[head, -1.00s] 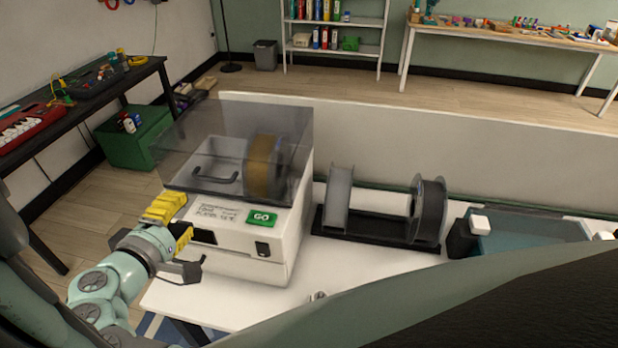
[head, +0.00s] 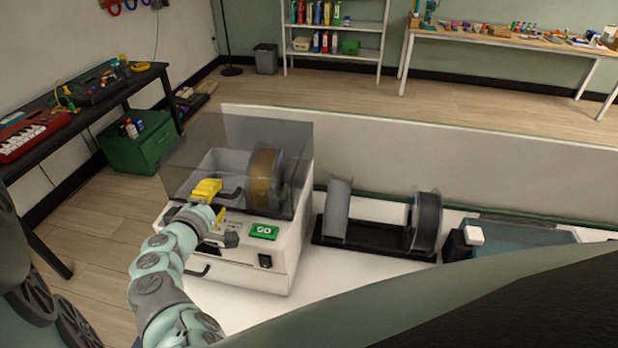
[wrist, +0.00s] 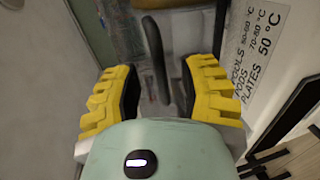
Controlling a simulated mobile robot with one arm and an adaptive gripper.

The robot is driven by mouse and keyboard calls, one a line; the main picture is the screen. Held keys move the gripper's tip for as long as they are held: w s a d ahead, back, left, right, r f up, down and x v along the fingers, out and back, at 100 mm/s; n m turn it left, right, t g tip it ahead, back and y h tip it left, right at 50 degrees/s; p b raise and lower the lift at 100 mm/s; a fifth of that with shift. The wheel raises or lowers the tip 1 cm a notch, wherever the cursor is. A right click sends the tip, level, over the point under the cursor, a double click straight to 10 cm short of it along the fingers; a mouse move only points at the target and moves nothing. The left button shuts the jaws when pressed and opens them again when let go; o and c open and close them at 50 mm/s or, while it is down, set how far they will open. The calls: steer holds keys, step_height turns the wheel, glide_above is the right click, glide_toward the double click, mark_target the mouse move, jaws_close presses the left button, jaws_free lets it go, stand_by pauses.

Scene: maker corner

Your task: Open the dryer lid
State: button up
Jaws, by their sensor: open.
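The dryer (head: 280,265) is a white box on the white table, with a smoky see-through lid (head: 290,135) that is down. A brown filament spool (head: 264,172) shows through the lid. My gripper (head: 214,202) is at the lid's front in the head view and covers part of the lid handle (head: 230,194). In the wrist view the dark handle (wrist: 155,55) lies between the two open yellow fingers of my gripper (wrist: 162,82), with space visible on both sides. I cannot tell how deep it sits between them.
A green GO button (head: 264,232) and a dark switch (head: 265,261) are on the dryer's front. A dark handle (head: 198,270) is lower down. A black spool holder (head: 375,242) stands to the right, beside a teal bin (head: 525,235). A low partition (head: 420,155) runs behind.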

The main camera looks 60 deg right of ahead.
steer(key=shift+x, duration=0.85)
steer(key=shift+s, duration=0.1)
jaws_close()
